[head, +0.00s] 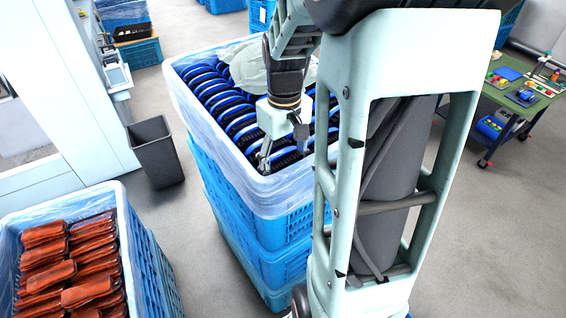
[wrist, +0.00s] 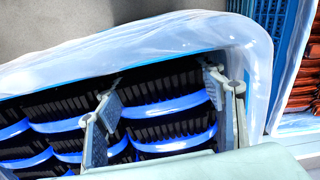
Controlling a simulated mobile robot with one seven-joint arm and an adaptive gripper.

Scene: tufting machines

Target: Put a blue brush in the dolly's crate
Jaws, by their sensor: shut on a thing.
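Blue brushes with black bristles (head: 219,92) lie in rows in the lined top crate (head: 183,102) of a blue stack, in the middle of the head view. My gripper (head: 277,150) points down into this crate's near part. In the wrist view its two fingers (wrist: 160,92) stand wide apart, one at each end of a blue brush (wrist: 165,107), and are shut on it. The brush is still level with its neighbours, among the rows. My arm hides the crate's right side in the head view. I cannot tell which crate is the dolly's.
A lined blue crate (head: 122,210) of red-brown items (head: 72,265) stands at lower left. A dark bin (head: 156,152) stands between it and a pale machine. A green wheeled table (head: 520,95) with tools is at right. Grey floor is free between them.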

